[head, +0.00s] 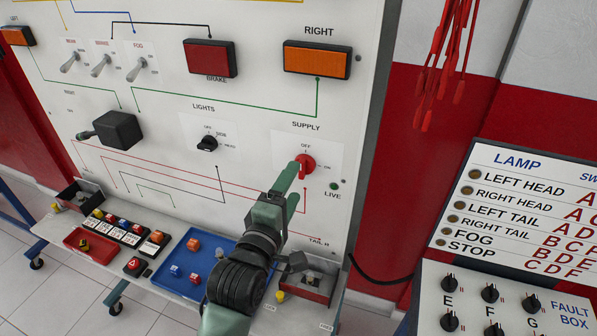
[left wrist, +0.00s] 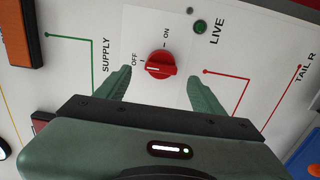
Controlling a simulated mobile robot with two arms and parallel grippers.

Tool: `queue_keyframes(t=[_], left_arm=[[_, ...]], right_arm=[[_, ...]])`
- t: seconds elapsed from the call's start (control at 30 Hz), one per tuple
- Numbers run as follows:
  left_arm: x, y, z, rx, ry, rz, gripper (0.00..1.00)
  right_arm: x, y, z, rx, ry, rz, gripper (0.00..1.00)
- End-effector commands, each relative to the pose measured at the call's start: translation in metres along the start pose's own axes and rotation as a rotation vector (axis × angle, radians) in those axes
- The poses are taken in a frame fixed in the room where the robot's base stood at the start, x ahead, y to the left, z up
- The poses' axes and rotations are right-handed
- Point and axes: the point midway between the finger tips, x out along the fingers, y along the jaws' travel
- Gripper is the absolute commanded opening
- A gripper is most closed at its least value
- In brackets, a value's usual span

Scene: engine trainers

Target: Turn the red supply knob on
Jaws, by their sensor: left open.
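The red supply knob (head: 306,163) sits on the white panel (head: 262,112) under the SUPPLY label. It also shows in the left wrist view (left wrist: 161,65), with its white pointer mark toward the OFF side and ON marked a quarter turn away. My left gripper (head: 295,178) is open in front of the panel. In the left wrist view its green fingers (left wrist: 158,85) lie on either side of the knob, apart from it. The round LIVE lamp (head: 334,186) is dark green; it also shows in the left wrist view (left wrist: 200,27). My right gripper is not in view.
A black lights knob (head: 208,143) sits left of the supply knob. Below are a blue tray (head: 190,292) with small blocks and a red bin (head: 318,289). Red leads (head: 440,60) hang at the right, above a fault box (head: 515,300).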

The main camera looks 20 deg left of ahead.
Motion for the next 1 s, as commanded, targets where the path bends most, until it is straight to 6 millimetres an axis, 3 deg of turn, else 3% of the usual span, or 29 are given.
queue_keyframes(t=[0.1, 0.3, 0.63, 0.87, 1.0], left_arm=[[0.020, 0.003, 0.000, 0.002, 0.000, -0.001, 0.68], [0.041, 0.000, 0.000, 0.002, 0.000, -0.002, 0.68], [0.045, -0.002, 0.000, 0.002, 0.000, -0.004, 0.68], [0.045, -0.002, 0.000, 0.002, 0.000, -0.004, 0.06], [0.044, -0.001, 0.000, 0.006, 0.000, -0.004, 0.06]], right_arm=[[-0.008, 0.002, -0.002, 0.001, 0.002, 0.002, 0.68], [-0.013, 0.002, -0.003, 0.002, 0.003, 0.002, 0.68], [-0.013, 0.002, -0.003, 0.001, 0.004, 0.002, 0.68], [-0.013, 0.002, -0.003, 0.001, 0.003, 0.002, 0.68], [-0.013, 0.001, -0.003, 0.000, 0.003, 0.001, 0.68]])
